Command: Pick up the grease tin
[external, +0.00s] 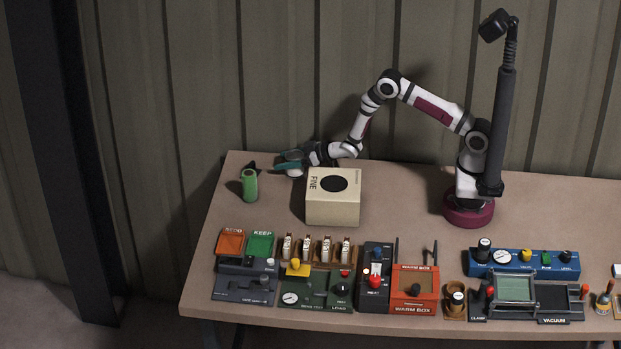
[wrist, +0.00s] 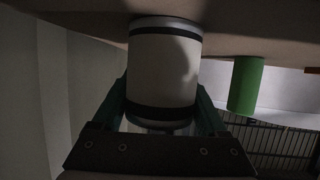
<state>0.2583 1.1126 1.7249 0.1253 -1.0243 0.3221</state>
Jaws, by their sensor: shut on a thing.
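The grease tin looks to be the pale cylinder with dark bands (wrist: 165,70) in the wrist view. It sits between the two teal fingers of my gripper (wrist: 163,108), which is shut on it. In the external view my gripper (external: 291,164) is low over the back left of the table, just behind and left of the cream box. The tin is hard to make out there, mostly hidden by the fingers. I cannot tell whether the tin touches the table.
A green cylinder (external: 249,186) stands left of my gripper and also shows in the wrist view (wrist: 245,85). A cream box (external: 333,210) marked FINE is close by on the right. Panels, trays and a warm box (external: 413,292) line the front edge.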

